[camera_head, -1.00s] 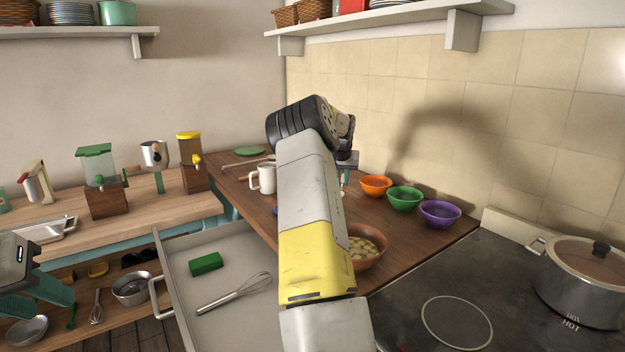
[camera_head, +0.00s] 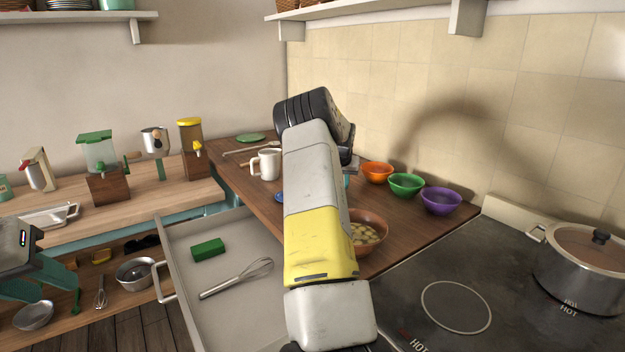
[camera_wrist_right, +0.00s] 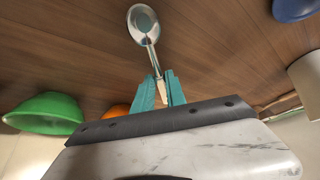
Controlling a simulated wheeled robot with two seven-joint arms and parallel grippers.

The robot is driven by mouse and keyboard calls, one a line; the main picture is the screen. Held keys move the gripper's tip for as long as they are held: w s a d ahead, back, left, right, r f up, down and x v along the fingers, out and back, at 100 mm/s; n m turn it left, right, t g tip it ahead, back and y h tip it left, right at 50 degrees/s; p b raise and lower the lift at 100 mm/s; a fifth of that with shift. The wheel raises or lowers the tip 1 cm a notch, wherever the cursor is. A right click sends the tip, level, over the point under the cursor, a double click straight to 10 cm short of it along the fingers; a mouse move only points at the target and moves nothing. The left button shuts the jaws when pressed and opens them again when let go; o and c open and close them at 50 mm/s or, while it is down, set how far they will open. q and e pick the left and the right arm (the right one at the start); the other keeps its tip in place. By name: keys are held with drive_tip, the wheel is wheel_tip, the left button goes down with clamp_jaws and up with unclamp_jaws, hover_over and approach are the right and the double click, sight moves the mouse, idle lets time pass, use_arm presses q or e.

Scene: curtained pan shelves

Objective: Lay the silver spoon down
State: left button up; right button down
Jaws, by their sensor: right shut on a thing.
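The silver spoon (camera_wrist_right: 143,24) shows in the right wrist view, its bowl pointing away from the gripper over the brown wooden counter (camera_wrist_right: 85,60). My right gripper (camera_wrist_right: 160,88) is shut on its handle with teal fingers. I cannot tell whether the spoon touches the wood. In the head view my right arm hides the spoon and nearly all of that gripper, above the wooden counter (camera_head: 410,232). My left gripper (camera_head: 45,280) is at the left edge of the head view, fingers apart and empty, away from the spoon.
Orange (camera_head: 376,172), green (camera_head: 405,184) and purple (camera_head: 441,201) bowls line the counter's back. A brown bowl of food (camera_head: 368,222) and a white mug (camera_head: 266,163) flank my arm. An open drawer (camera_head: 180,265) holds a whisk (camera_head: 236,279). A pot (camera_head: 583,285) stands on the stove.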

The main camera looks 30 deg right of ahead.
idle(0.3)
drive_tip(key=shift+w+d+f+g+y, duration=0.15)
drive_tip(key=shift+d+f+g+y, duration=0.05)
drive_tip(key=shift+f+g+y, duration=0.15)
drive_tip(key=c, duration=1.7)
unclamp_jaws()
drive_tip(key=o, duration=0.6)
drive_tip(key=v, duration=0.8)
drive_tip(key=shift+a+f, duration=0.1)
